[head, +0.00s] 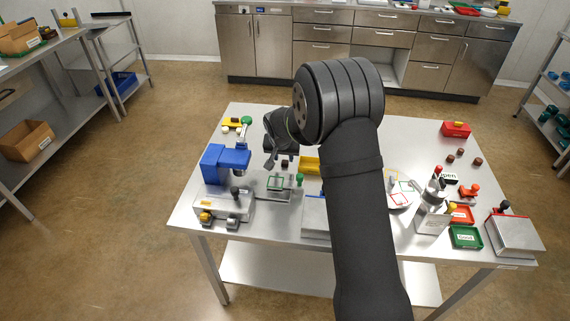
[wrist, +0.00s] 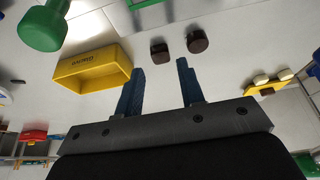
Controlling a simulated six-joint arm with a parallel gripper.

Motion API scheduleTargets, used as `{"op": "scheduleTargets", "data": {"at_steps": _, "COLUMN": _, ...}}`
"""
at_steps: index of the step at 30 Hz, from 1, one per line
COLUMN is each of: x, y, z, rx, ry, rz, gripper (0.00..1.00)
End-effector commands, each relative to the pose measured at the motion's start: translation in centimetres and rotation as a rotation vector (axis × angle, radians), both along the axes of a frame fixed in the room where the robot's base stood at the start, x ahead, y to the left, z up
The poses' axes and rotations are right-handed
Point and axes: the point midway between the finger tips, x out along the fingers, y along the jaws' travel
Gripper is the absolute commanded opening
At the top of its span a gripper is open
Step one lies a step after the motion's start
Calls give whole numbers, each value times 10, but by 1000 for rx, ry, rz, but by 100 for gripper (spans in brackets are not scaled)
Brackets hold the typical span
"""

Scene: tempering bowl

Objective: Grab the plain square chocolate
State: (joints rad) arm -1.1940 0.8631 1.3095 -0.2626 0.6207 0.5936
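Two small dark brown chocolates sit on the table just beyond my fingertips in the wrist view. The left chocolate (wrist: 159,48) looks blocky and lies ahead of the gap between the fingers. The right chocolate (wrist: 197,42) looks rounder and lies ahead of the right finger. I cannot tell their top markings. In the head view one dark chocolate (head: 285,163) shows just below my gripper (head: 272,160). In the wrist view my gripper (wrist: 160,68) has its two blue fingers apart with nothing between them.
A yellow bin (wrist: 92,68) stands close left of the fingers in the wrist view. A blue machine (head: 222,163) and a green-knobbed press (head: 280,185) are near my gripper in the head view. More brown pieces (head: 460,151) lie at the table's right.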

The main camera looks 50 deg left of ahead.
Motion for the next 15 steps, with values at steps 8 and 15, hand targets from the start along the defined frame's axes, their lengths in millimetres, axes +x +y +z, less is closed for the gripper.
{"op": "scheduleTargets", "data": {"at_steps": 8, "x": 13, "y": 13, "z": -34, "rx": -2, "ry": 2, "rz": 1, "gripper": 35}}
{"op": "scheduleTargets", "data": {"at_steps": 15, "x": 16, "y": 15, "z": -41, "rx": 0, "ry": 1, "rz": 1, "gripper": 35}}
